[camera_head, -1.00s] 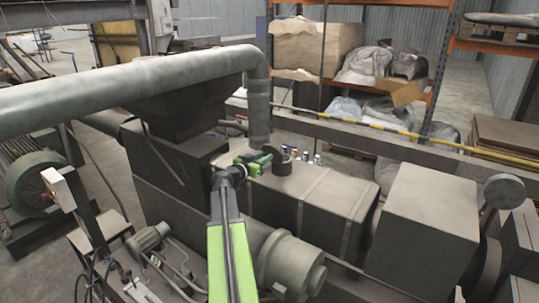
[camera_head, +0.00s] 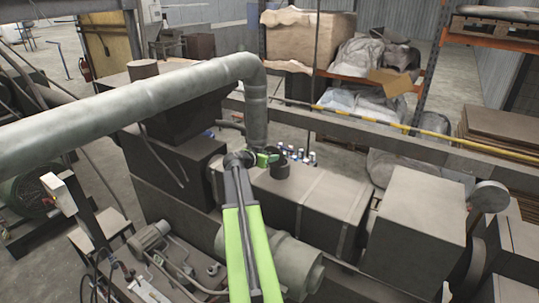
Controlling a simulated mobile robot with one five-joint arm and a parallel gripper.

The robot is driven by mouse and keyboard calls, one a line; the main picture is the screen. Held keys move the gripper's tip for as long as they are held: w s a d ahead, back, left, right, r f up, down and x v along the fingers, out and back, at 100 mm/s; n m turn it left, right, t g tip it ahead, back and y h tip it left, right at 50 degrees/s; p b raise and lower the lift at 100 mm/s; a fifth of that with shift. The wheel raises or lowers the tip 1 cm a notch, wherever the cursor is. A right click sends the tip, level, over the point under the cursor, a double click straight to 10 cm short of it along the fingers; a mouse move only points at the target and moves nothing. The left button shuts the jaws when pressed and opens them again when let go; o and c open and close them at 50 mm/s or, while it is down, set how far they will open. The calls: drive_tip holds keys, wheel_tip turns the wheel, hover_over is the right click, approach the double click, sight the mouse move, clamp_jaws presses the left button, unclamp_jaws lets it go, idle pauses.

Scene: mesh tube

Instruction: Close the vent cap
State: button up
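A short dark round fitting (camera_head: 279,169), which may be the vent, stands on top of the long grey box-shaped housing (camera_head: 318,190), just right of the vertical end of the big pipe. I cannot make out whether a cap on it is open or closed.
The big grey pipe (camera_head: 150,92) runs across the left and bends down behind my gripper. Several small bottles or cans (camera_head: 303,155) stand behind the fitting. A large block-shaped housing (camera_head: 418,225) is at right. A yellow-black rail (camera_head: 400,128) crosses behind.

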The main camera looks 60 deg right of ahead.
drive_tip(key=shift+w+a, duration=0.2)
drive_tip(key=shift+w, duration=0.15)
drive_tip(key=a, duration=1)
drive_tip(key=a+r+p, duration=0.1)
drive_tip(key=a, duration=0.3)
drive_tip(key=shift+w+a, duration=0.2)
drive_tip(key=shift+a, duration=0.2)
